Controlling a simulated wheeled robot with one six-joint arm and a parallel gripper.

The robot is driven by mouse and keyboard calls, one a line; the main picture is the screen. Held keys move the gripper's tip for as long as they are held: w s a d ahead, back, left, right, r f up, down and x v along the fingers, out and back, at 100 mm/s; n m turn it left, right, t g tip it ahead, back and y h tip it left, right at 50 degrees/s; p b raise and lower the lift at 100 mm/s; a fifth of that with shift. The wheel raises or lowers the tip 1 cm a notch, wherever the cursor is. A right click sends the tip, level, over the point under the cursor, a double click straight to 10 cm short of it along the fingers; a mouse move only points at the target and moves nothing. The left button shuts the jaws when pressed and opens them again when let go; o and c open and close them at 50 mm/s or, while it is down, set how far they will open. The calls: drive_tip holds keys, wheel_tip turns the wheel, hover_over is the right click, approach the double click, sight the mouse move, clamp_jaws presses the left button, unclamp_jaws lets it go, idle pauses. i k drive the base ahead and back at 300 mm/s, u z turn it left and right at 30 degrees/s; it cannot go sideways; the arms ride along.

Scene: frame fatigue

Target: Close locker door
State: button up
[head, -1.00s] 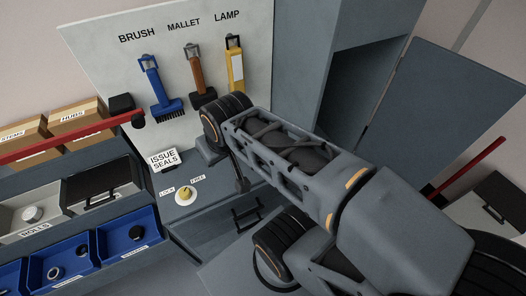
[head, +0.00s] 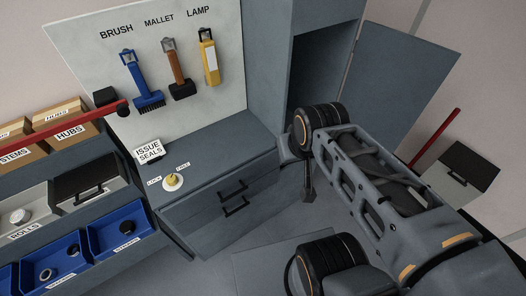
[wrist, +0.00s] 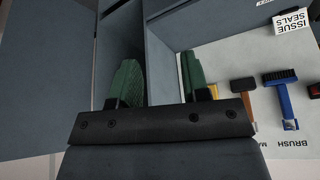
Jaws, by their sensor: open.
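The locker door (head: 400,88) is a flat grey-blue panel, standing open to the right of the locker (head: 268,70) in the head view. The locker's dark opening (head: 318,62) shows between its side wall and the door. My gripper (wrist: 160,82) has two green fingers, spread apart with nothing between them. In the wrist view, a broad grey-blue panel (wrist: 48,85), seemingly the door, fills the left side. In the head view my forearm and wrist stand in front of the locker's lower part and hide it. I cannot tell whether the fingers touch the locker.
A brush (head: 140,80), mallet (head: 180,75) and lamp (head: 209,57) hang on the white board. Below are a drawer cabinet (head: 210,160) with a yellow knob (head: 173,181). Blue bins (head: 122,230) stand left. A red bar (head: 436,138) and grey case (head: 460,172) are right.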

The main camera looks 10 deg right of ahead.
sight(393, 75)
drive_tip(key=k, duration=0.65)
drive_tip(key=u, duration=2.7)
drive_tip(key=k, duration=1.75)
drive_tip(key=z, duration=2.3)
drive_tip(key=i, duration=0.7)
drive_tip(key=z, duration=0.05)
